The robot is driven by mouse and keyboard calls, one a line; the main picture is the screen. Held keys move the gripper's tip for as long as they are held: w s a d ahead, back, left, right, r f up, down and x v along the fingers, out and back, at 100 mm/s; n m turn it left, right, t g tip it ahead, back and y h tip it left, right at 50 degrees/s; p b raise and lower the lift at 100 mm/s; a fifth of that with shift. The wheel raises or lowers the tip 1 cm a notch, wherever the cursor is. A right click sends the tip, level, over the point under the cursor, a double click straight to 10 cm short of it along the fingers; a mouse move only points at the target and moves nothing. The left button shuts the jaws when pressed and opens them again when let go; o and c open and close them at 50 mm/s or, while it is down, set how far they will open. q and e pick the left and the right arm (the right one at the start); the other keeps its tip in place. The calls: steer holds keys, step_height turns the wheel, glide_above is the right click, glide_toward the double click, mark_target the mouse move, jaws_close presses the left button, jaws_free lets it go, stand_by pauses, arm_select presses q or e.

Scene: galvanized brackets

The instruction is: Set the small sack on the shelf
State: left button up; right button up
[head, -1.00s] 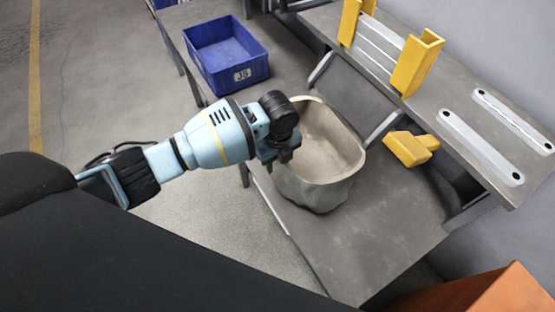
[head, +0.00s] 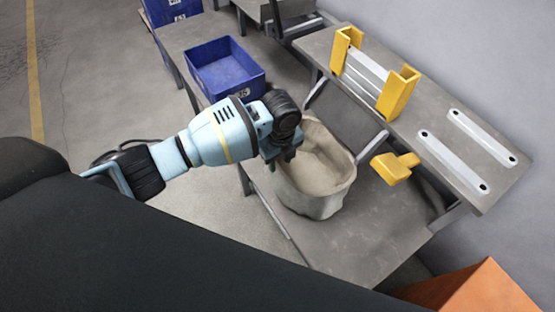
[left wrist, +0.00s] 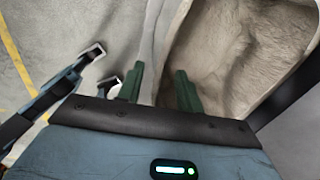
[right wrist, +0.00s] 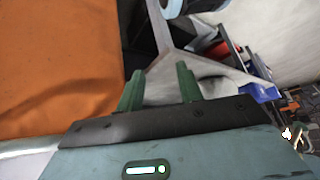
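The small sack (head: 318,190) is beige with an open top and stands upright on the lower grey bench. My left gripper (head: 283,158) is at its left rim in the head view. In the left wrist view the fingers (left wrist: 160,88) stand apart, with the rim of the sack (left wrist: 235,45) between them: one finger outside, one inside. The grey shelf (head: 425,105) runs above and behind the bench, at upper right. My right gripper (right wrist: 158,85) is open and empty beside an orange surface (right wrist: 60,65); the head view does not show it.
The shelf carries yellow brackets (head: 398,92) with metal strips and two loose galvanized strips (head: 455,162). A yellow block (head: 395,168) lies right of the sack. A blue bin (head: 225,70) stands behind. The bench front (head: 370,240) is clear. An orange box (head: 480,290) is at lower right.

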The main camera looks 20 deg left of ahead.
arm_select(q)
steer(key=shift+r+p, duration=1)
steer(key=shift+r, duration=0.5)
steer(key=shift+s+f, duration=0.1)
